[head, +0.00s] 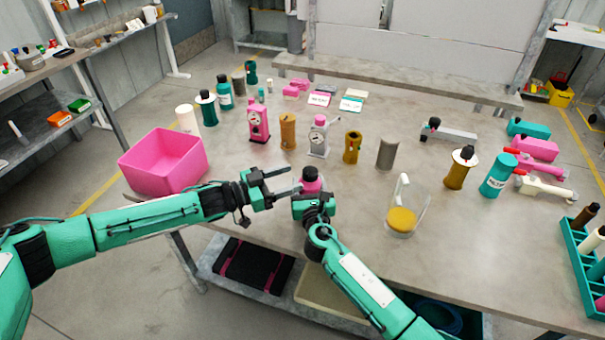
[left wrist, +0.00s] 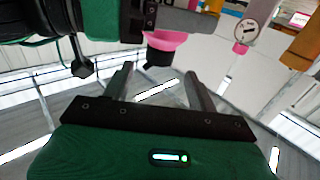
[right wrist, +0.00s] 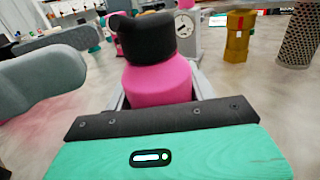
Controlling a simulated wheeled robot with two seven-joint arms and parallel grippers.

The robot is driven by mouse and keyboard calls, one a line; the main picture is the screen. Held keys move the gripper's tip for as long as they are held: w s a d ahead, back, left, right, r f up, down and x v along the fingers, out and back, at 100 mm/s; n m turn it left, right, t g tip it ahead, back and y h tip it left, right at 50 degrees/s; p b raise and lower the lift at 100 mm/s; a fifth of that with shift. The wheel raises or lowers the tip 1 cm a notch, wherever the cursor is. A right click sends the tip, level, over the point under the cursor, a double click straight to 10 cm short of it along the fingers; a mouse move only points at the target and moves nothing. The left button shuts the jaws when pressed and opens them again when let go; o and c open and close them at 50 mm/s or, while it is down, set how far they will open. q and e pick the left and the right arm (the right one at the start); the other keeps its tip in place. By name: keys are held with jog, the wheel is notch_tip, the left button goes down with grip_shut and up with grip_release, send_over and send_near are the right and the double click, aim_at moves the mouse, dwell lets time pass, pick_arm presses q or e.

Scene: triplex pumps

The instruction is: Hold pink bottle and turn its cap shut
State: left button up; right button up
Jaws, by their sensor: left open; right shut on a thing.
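The pink bottle (head: 312,184) stands near the front edge of the table with a black cap (head: 310,173) on its top. In the right wrist view its pink body (right wrist: 160,84) is between the fingers of my right gripper, under the black cap (right wrist: 148,38). My right gripper (head: 312,197) is shut on the bottle's body. My left gripper (head: 281,182) is open and empty, just left of the bottle at about cap height. Its grey finger (right wrist: 50,82) shows at the left of the right wrist view, apart from the cap. The cap's seating is hard to judge.
A pink bin (head: 160,165) stands at the table's left end. Pink (head: 258,122) and white (head: 318,138) dial pumps and several bottles stand behind. A clear jug (head: 404,218) with yellow contents stands to the right. Bare table lies between the bottle and the jug.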

pick_arm(q)
jog(key=v, duration=0.5)
jog(key=shift+s+a, duration=0.1)
pick_arm(e)
jog(key=o, duration=1.1)
jog(key=shift+o, duration=0.2)
